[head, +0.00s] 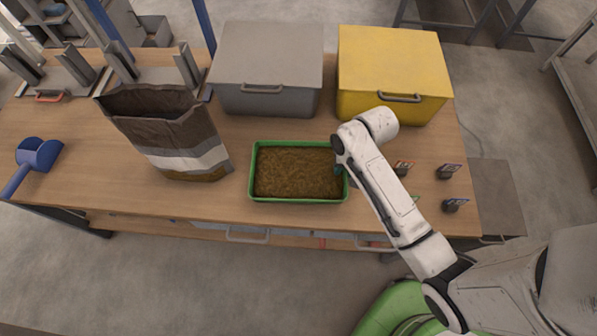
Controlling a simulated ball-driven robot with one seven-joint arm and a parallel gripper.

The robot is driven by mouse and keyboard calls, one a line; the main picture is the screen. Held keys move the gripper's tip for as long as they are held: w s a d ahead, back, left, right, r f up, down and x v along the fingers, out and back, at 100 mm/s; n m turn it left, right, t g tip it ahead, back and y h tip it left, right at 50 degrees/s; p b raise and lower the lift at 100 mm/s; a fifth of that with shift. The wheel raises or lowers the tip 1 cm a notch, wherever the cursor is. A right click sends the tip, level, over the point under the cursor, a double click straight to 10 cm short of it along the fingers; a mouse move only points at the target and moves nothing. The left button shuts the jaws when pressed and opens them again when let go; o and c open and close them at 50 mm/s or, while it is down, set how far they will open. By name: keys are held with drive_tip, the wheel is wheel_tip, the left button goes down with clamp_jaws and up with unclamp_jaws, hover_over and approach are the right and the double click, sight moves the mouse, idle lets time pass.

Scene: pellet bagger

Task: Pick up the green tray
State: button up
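The green tray (299,201) sits on the wooden table near its front edge, filled with brown pellets (297,172). My white arm reaches in from the lower right. My gripper (340,168) is at the tray's right end, over or against the right rim. The arm's end hides part of that rim. The fingers are mostly hidden and small, so I cannot tell whether they are open or shut, or whether they touch the tray.
An open brown bag (172,140) stands left of the tray. A grey box (267,70) and a yellow box (393,75) stand behind. A blue scoop (36,160) lies at far left. Small tag holders (447,171) stand at right. The table (110,190) is bare at front left.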

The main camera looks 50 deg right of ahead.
drive_tip(key=shift+c, duration=0.5)
clamp_jaws()
drive_tip(key=shift+r, duration=0.15)
